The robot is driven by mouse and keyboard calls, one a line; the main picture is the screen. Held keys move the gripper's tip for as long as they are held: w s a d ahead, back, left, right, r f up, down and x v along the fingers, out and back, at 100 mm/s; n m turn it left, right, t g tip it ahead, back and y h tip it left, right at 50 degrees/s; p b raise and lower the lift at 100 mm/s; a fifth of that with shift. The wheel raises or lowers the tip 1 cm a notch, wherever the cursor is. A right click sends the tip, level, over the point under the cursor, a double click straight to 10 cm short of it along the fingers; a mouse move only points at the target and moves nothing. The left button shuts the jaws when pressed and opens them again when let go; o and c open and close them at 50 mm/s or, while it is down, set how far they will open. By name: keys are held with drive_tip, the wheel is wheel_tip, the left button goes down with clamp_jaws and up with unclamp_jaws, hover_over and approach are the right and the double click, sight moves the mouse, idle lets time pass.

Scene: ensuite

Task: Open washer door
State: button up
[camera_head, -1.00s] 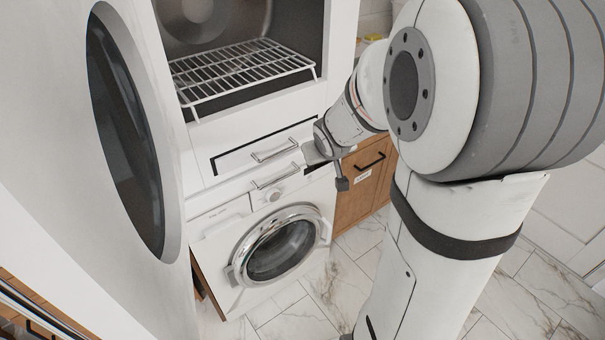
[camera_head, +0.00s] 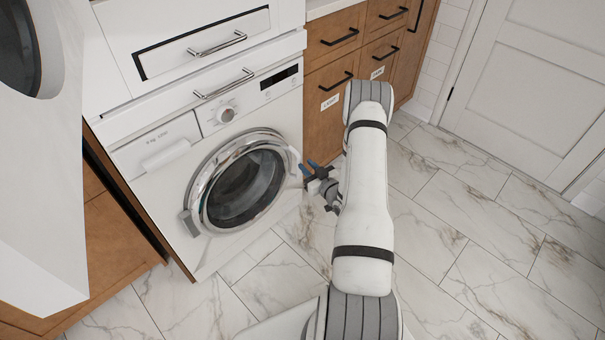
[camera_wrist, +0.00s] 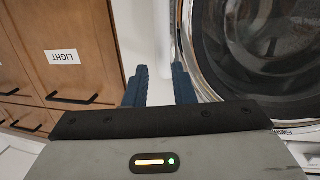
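The white washer (camera_head: 210,185) stands under a drawer unit. Its round door (camera_head: 240,182) has a chrome ring and dark glass and looks shut. A pale handle (camera_head: 297,163) sits at the ring's right edge. My gripper (camera_head: 307,168) is right beside that edge, its blue fingers pointing at the handle area. In the wrist view the two blue fingers (camera_wrist: 160,88) are apart with a gap between them. The chrome ring (camera_wrist: 188,50) lies just right of the right finger. I cannot tell whether a finger touches the door.
Wooden cabinets (camera_head: 330,87) with black handles stand right of the washer. A large white open door (camera_head: 40,180) hangs at the left. The marble floor (camera_head: 480,240) is clear to the right, up to a white room door (camera_head: 530,90).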

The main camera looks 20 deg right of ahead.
wheel_tip(320, 180, down, 4)
drive_tip(key=s+t+b, duration=0.1)
drive_tip(key=s, duration=0.1)
drive_tip(key=shift+m, duration=0.3)
drive_tip(key=w, duration=0.2)
drive_tip(key=w+a+b, duration=0.1)
drive_tip(key=w, duration=0.4)
drive_tip(key=shift+w+a+r, duration=0.15)
drive_tip(key=shift+w, duration=0.15)
drive_tip(key=shift+c, duration=0.3)
clamp_jaws()
